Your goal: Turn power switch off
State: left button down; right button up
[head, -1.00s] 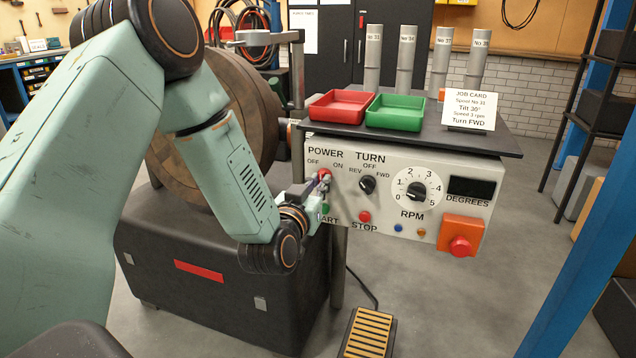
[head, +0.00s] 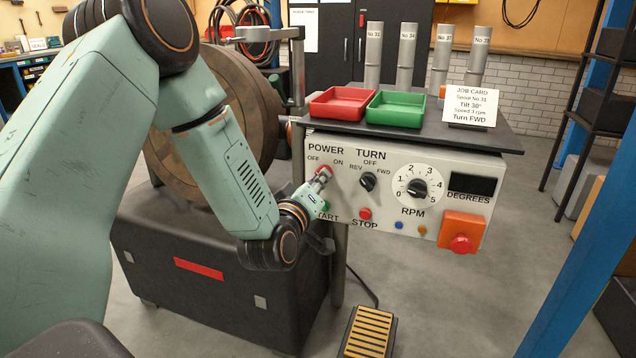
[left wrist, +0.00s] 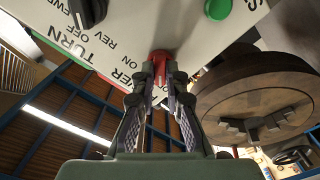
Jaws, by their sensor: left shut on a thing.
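The control panel (head: 330,208) is a pale box front under a dark shelf. The red power switch (head: 326,170) sits below the word POWER, between the OFF and ON marks. My left gripper (head: 322,176) is at the switch and covers part of it. In the left wrist view the two fingers of my left gripper (left wrist: 160,75) are closed on the red power switch (left wrist: 160,57), one on each side. The fingers hide its lower part, and I cannot tell which mark it points to. My right gripper is not in view.
The black TURN knob (head: 368,182), green START button (head: 322,206) and red STOP button (head: 365,214) are close by. A pedal (head: 367,333) lies on the floor below.

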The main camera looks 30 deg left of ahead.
pick_arm(q)
jog(key=shift+n, duration=0.3)
jog(key=c, duration=1.4)
grip_release()
jog(key=shift+v, duration=3.75)
